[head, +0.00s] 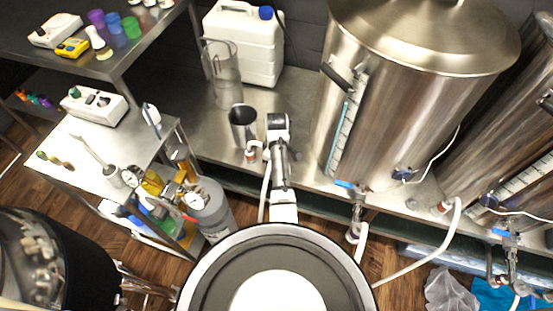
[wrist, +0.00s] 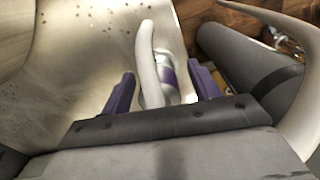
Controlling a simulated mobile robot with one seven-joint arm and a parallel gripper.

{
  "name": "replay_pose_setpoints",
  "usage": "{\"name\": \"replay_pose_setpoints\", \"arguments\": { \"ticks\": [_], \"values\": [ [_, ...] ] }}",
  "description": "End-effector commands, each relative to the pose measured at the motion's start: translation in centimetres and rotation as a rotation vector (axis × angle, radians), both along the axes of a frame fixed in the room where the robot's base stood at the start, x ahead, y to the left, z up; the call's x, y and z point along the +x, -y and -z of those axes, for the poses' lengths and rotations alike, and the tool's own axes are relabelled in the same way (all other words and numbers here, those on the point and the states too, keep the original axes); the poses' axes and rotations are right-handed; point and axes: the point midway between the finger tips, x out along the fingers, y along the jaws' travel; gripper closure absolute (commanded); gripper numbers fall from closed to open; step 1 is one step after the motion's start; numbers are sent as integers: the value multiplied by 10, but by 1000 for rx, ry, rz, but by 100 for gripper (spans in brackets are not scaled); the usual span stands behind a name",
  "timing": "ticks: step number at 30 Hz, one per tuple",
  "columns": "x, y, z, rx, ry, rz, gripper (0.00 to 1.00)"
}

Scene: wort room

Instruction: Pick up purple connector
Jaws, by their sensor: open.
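The purple connector (wrist: 168,78) shows in the wrist view as a small white piece with a purple band. It lies between the two purple fingers of my gripper (wrist: 161,76), beside a curved white part (wrist: 147,62) that partly hides it. My gripper is open, with a finger to each side of the connector; I cannot tell whether either finger touches it. In the head view, a small white and reddish piece (head: 251,155) sits on the steel bench below the metal cup, just left of my gripper (head: 264,148). I cannot tell for sure that it is the connector.
A metal cup (head: 243,128) stands close to my gripper, with a clear pitcher (head: 223,75) and a white canister (head: 245,42) behind. A large steel kettle (head: 390,110) stands close on the right. The bench's front edge is near, with hoses hanging below it.

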Motion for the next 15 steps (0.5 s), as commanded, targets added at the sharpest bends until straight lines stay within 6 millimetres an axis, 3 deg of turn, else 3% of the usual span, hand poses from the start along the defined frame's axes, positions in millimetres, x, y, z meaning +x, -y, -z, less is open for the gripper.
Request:
{"name": "replay_pose_setpoints", "arguments": {
  "ticks": [5,15],
  "values": [
    [0,0,0,0,0,0,40],
    [0,0,0,0,0,0,85]
  ]
}}
